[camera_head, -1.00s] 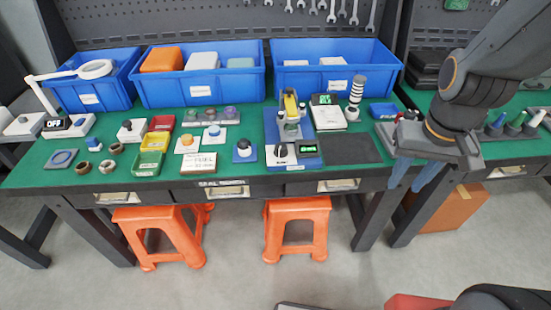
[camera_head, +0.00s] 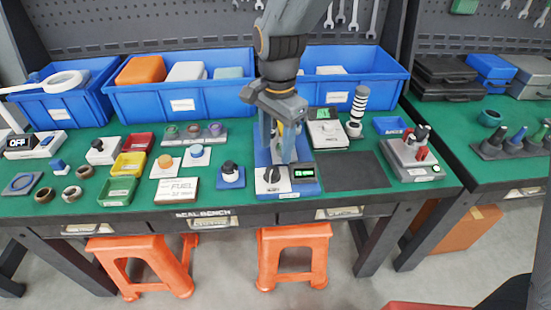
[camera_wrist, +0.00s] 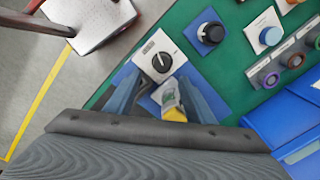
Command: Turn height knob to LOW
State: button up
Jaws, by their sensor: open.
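A black knob (camera_head: 271,175) with a pale pointer mark sits on a white panel at the front left of a blue-based test fixture (camera_head: 262,150). In the wrist view this knob (camera_wrist: 162,62) lies just beyond the fingertips, and its labels are too small to read. A second, round black knob (camera_head: 230,168) stands on a blue plate to the left; it also shows in the wrist view (camera_wrist: 211,33). I cannot tell which one is labelled height. My gripper (camera_head: 277,158) points down over the fixture, open and empty, its blue fingers apart and partly hiding the fixture's upright part.
A small green display (camera_head: 303,172) is right of the knob panel. A dark mat (camera_head: 352,175) and a scale (camera_head: 325,130) lie to the right. Blue bins (camera_head: 180,103) stand behind. Buttons, coloured trays and rings fill the left side of the bench.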

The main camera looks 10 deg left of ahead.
aim_at(273, 170)
jog(key=shift+w+a+f, duration=0.1)
jog(key=shift+a+f, duration=0.1)
jog(key=shift+a, duration=0.1)
notch_tip(273, 170, down, 7)
jog(key=shift+f+p, duration=0.2)
jog(key=shift+p, duration=0.35)
jog(key=c, duration=1.1)
